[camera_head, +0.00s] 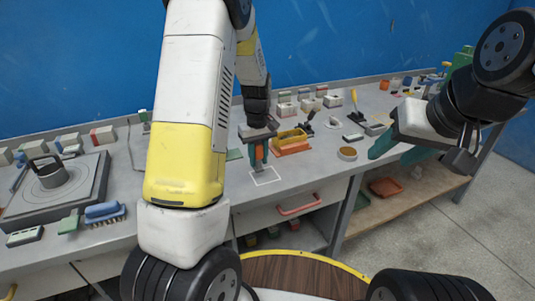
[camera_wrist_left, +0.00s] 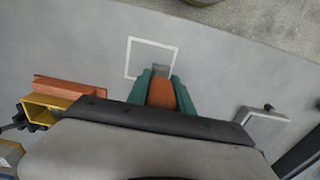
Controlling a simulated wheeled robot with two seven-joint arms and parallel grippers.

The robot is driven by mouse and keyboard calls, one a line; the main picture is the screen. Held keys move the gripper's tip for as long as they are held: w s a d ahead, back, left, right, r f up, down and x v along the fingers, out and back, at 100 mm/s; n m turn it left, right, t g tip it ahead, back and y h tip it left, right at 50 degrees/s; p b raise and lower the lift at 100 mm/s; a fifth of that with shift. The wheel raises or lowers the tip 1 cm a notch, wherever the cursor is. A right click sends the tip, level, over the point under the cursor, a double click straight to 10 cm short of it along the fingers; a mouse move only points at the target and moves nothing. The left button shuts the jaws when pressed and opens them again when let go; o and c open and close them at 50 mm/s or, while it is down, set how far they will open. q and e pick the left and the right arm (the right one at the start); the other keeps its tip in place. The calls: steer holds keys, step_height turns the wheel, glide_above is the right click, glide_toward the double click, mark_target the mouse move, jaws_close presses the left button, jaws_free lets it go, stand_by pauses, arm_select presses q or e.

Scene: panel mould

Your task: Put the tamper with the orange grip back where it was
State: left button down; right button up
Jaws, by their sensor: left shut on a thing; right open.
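My left gripper (camera_head: 258,157) is shut on the orange grip of the tamper (camera_wrist_left: 162,95), its green fingers on either side of the grip. The tamper's small grey foot (camera_wrist_left: 160,69) points down at the bench. A white square outline (camera_head: 266,176) is on the bench top under it. In the left wrist view the foot overlaps the lower right part of the outline (camera_wrist_left: 128,58). Whether the foot touches the bench cannot be told. My right gripper (camera_head: 418,152) is open and empty, over the bench's right front edge.
A yellow open mould (camera_head: 290,137) with an orange piece stands close beside the outline. A blue brush (camera_head: 103,212) and a large grey mould plate (camera_head: 88,190) lie at left. The bench's front edge is near the outline.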

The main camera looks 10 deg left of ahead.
mark_target(259, 143)
arm_select(q)
steer(key=shift+d+f, duration=0.1)
steer(key=shift+f, duration=1.2)
steer(key=shift+f, duration=0.15)
steer(key=c, duration=1.1)
jaws_free()
step_height(259, 143, up, 12)
steer(key=shift+s+r, duration=0.1)
steer(key=shift+r, duration=0.05)
steer(key=s+r+m+t+h, duration=0.2)
steer(key=s+r+m+t, duration=0.1)
steer(key=s+r, duration=0.7)
steer(key=s+r+m+t, duration=0.1)
steer(key=s, duration=0.3)
steer(key=s+d+r+m+t, duration=0.1)
steer(key=s+m, duration=0.1)
steer(key=s, duration=0.3)
steer(key=s+d+r+m+t, duration=0.1)
steer(key=s, duration=0.4)
steer(key=shift+s+d+r, duration=0.1)
steer(key=shift+r, duration=0.15)
